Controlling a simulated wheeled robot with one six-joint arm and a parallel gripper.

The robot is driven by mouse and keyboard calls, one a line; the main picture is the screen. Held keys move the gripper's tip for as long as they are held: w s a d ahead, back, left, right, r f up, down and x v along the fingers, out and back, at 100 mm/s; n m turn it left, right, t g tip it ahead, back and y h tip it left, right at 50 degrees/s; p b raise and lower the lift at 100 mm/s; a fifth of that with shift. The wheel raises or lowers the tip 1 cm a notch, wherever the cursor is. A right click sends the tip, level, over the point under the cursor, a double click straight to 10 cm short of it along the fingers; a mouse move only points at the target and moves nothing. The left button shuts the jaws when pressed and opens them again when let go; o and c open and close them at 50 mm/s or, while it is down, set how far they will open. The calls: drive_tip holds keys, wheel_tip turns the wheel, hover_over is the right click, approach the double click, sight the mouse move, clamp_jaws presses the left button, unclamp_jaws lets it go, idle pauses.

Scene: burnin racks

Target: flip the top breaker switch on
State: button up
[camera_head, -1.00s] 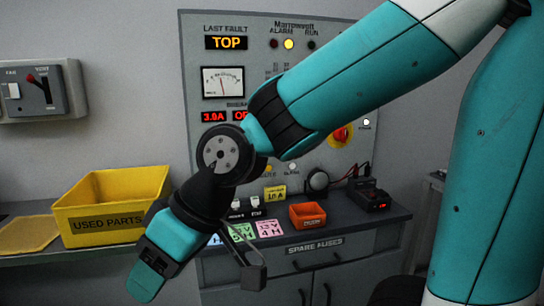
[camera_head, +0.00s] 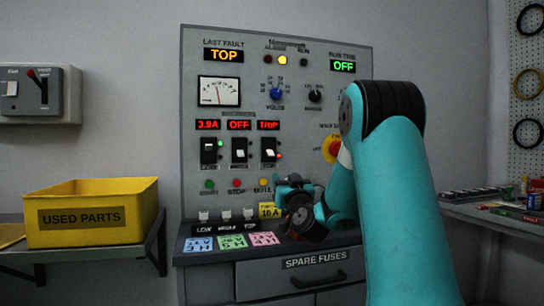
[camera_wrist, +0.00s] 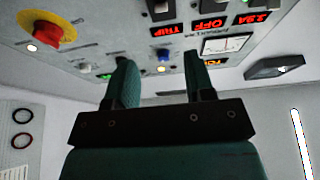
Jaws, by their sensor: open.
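The grey control panel (camera_head: 190,110) stands upright with three breaker switches in a row. The right one, the top breaker switch (camera_head: 268,150), sits under a red TRIP display (camera_head: 268,125), with a small red light beside it. The middle switch (camera_head: 239,150) is under a red OFF display, and the left switch (camera_head: 208,152) is under 3.9A. My gripper (camera_head: 290,183) is just below and right of the top breaker, partly hidden by my wrist. In the wrist view my gripper (camera_wrist: 160,75) is open and empty, facing the panel, which appears upside down.
A red emergency knob on yellow (camera_head: 332,149) is right of the breakers, close to my arm. Coloured cards (camera_head: 232,241) and a yellow 10 A block (camera_head: 269,210) lie on the ledge below. A yellow USED PARTS bin (camera_head: 90,232) stands left.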

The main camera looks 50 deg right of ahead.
sight(272, 155)
drive_tip(key=p+x, duration=1.1)
drive_tip(key=x, duration=0.2)
drive_tip(key=shift+w+r+p, duration=0.25)
drive_tip(key=shift+w+p, duration=0.1)
drive_tip(key=shift+p, duration=0.05)
drive_tip(key=shift+w+d+r, duration=0.1)
drive_tip(key=shift+w+d, duration=0.35)
drive_tip(key=shift+w, duration=0.1)
clamp_jaws()
drive_tip(key=shift+p, duration=0.3)
drive_tip(key=shift+r, duration=0.1)
